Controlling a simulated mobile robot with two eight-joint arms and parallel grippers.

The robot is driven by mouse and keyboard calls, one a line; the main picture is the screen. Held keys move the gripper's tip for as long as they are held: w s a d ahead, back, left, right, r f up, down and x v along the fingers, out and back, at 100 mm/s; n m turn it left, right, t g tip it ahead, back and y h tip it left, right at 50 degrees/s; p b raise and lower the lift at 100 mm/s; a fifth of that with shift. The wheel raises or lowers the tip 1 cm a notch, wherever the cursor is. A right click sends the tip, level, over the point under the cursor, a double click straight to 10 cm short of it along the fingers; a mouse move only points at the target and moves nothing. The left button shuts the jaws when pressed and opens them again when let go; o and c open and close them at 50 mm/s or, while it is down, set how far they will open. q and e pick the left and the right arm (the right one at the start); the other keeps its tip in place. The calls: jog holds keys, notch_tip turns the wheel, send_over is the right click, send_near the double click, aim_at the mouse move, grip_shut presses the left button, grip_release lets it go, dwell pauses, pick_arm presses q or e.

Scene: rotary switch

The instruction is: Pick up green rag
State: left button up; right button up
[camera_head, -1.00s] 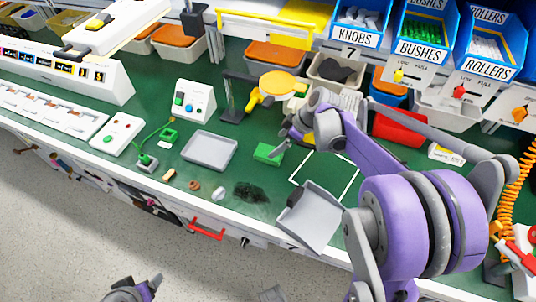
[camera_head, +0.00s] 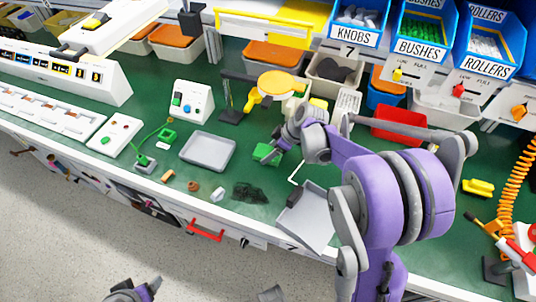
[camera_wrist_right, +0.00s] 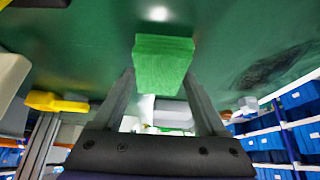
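The green rag (camera_head: 266,153) is a small bright green block-like pad at the middle of the green bench, right of the grey tray. My right gripper (camera_head: 279,152) is at it in the head view, with the arm coming in from the right. In the right wrist view the rag (camera_wrist_right: 163,62) sits between my two finger ends, with a finger against each side, so the gripper looks shut on it. The rag is tilted; any height above the bench is hard to tell. My left gripper (camera_head: 138,291) is low at the left, off the bench; its fingers are unclear.
A grey tray (camera_head: 208,138) lies left of the rag. A dark crumpled patch (camera_head: 250,192) and a grey dustpan-like tray (camera_head: 303,228) lie nearer the front edge. A yellow round-topped object (camera_head: 277,83) stands behind. A red bin (camera_head: 398,122) is at right; blue bins line the back.

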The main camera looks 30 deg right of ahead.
jog(key=c, duration=0.6)
notch_tip(320, 180, up, 10)
jog(key=shift+p, duration=0.6)
